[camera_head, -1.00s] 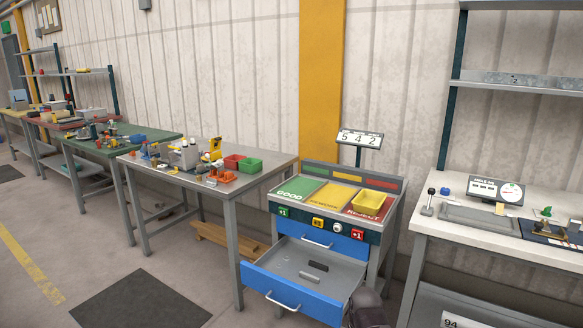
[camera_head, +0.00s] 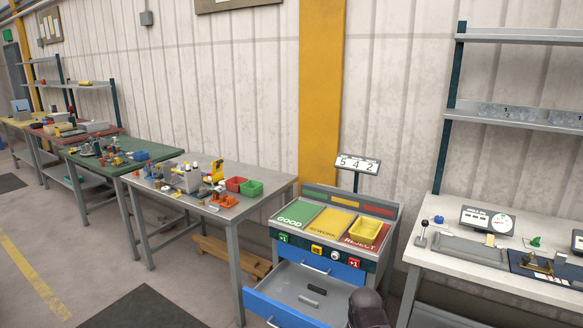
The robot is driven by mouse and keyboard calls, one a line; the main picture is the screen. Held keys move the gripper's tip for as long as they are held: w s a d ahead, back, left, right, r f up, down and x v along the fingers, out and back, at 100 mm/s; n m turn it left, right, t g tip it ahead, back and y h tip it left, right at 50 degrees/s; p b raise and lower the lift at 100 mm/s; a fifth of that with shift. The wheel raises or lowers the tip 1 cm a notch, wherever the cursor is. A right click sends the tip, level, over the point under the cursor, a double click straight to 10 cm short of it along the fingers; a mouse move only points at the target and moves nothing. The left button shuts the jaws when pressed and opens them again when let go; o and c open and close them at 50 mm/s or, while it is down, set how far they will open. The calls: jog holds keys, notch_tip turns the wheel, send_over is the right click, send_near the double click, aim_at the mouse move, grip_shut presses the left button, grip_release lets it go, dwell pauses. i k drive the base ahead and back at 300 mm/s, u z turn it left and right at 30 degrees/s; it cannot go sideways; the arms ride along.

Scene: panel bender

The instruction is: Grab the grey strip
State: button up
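Two short strips lie apart on the floor of the open blue-fronted drawer (camera_head: 272,309) in the camera_head view. One is a dark grey strip (camera_head: 316,289); the other is a lighter grey strip (camera_head: 308,300) just in front of it. I cannot tell which of them the task names. A dark rounded part, likely of my arm, shows at the bottom edge to the right of the drawer. My gripper's fingers are not in view.
Above the drawer is a sorting top with green, yellow and red fields; a yellow tray (camera_head: 367,231) stands on the red one. A white-topped bench (camera_head: 445,275) stands close on the right, a cluttered grey table (camera_head: 262,202) on the left. Floor shows at lower left.

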aim_at(310, 301)
jog(key=k, duration=0.65)
jog(key=u, duration=0.45)
jog(key=i, duration=1.6)
jog(key=z, duration=0.45)
